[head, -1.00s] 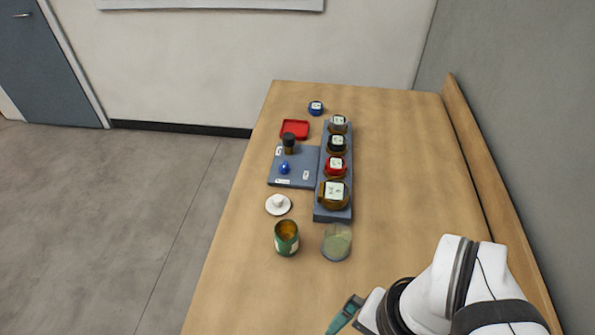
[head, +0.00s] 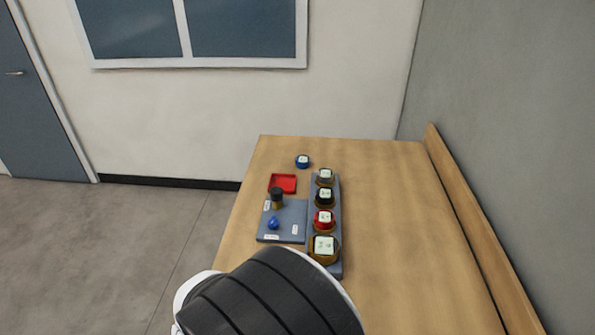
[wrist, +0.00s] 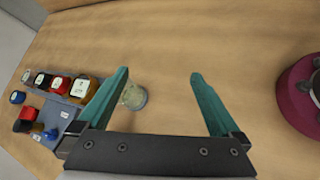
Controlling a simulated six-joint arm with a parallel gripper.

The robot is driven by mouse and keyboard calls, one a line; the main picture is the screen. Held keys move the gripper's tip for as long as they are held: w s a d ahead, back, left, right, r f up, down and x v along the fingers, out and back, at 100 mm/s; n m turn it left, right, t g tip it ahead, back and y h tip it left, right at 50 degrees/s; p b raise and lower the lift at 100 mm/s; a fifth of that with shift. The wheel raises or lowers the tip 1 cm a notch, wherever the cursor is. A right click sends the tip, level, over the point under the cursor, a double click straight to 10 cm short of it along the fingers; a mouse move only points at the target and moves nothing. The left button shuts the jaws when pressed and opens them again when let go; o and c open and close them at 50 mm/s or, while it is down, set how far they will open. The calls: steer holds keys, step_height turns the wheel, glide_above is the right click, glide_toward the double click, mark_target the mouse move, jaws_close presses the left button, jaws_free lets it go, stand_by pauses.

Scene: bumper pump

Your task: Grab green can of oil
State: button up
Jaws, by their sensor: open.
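The green can of oil does not show in either present view. In the head view my arm's white and black link covers the near part of the table.
A grey rack (head: 334,267) holds several jars in a row. Next to it a grey board (head: 290,218) bears a dark-capped bottle (head: 277,198) and a blue item (head: 273,223). The table's right side (head: 415,230) is clear.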

steer(key=a+f+n+t+y, duration=0.1)
steer(key=a+f+n+t, duration=0.1)
steer(key=a+n, duration=0.2)
steer(key=a+f+n+t+y, duration=0.2)
steer(key=a+f+n, duration=0.1)
steer(key=a, duration=0.3)
steer(key=w+a+f+n+t+y, duration=0.1)
steer(key=a+f+n+t, duration=0.2)
steer(key=a+n, duration=0.1)
steer(key=shift+a+n, duration=0.4)
steer(key=shift+n, duration=0.5)
steer(key=shift+n+y, duration=0.3)
steer(key=shift+y, duration=0.1)
steer(key=x, duration=1)
steer(key=shift+w+a, duration=0.1)
steer(key=shift+a, duration=0.2)
steer(key=x, duration=0.5)
steer(key=shift+w+d+r, duration=0.3)
steer(key=shift+w, duration=0.05)
steer(key=shift+t, duration=0.3)
steer(key=c, duration=1.5)
steer(key=shift+r, duration=0.1)
